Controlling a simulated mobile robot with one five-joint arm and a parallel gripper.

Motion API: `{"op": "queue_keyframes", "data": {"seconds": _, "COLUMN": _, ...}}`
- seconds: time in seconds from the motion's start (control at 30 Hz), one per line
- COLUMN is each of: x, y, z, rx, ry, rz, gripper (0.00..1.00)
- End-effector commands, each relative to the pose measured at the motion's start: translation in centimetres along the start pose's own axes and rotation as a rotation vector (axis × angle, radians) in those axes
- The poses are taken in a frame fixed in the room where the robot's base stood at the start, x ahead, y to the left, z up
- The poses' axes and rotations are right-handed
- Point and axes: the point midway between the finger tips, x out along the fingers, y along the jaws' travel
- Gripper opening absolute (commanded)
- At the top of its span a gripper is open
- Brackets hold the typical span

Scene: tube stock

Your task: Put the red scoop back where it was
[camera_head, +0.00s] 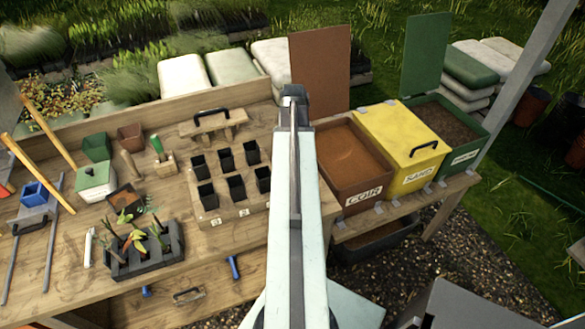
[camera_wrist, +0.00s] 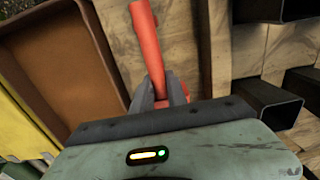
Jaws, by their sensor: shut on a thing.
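The red scoop (camera_wrist: 149,42) shows in the wrist view, with its long red part pointing up the picture. My gripper (camera_wrist: 160,92) is shut on it, and a further red part shows beside the right finger. The rest of the scoop is hidden behind my wrist. In the head view my arm hides the scoop and the fingers. The arm's end lies between the black pots (camera_head: 226,160) and the open brown COIR bin (camera_head: 352,191). In the wrist view the brown bin (camera_wrist: 50,45) is left of the scoop and wood boards (camera_wrist: 215,45) lie to its right.
The yellow SAND bin (camera_head: 402,140) is shut; the green bin (camera_head: 447,122) beyond is open. The brown lid (camera_head: 320,72) and green lid (camera_head: 423,50) stand upright. Black pots (camera_wrist: 268,103) are close on the right in the wrist view. Tools and seedlings crowd the bench's left.

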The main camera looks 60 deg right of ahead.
Motion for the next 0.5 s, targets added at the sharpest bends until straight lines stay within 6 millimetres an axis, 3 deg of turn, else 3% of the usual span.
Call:
{"op": "queue_keyframes", "data": {"seconds": 0.2, "x": 3.8, "y": 0.0, "z": 0.0, "rx": 0.0, "ry": 0.0, "rz": 0.0, "gripper": 0.0}}
{"op": "queue_keyframes", "data": {"seconds": 0.5, "x": 3.5, "y": 0.1, "z": 0.0, "rx": 0.001, "ry": 0.0, "rz": 0.0, "gripper": 0.0}}
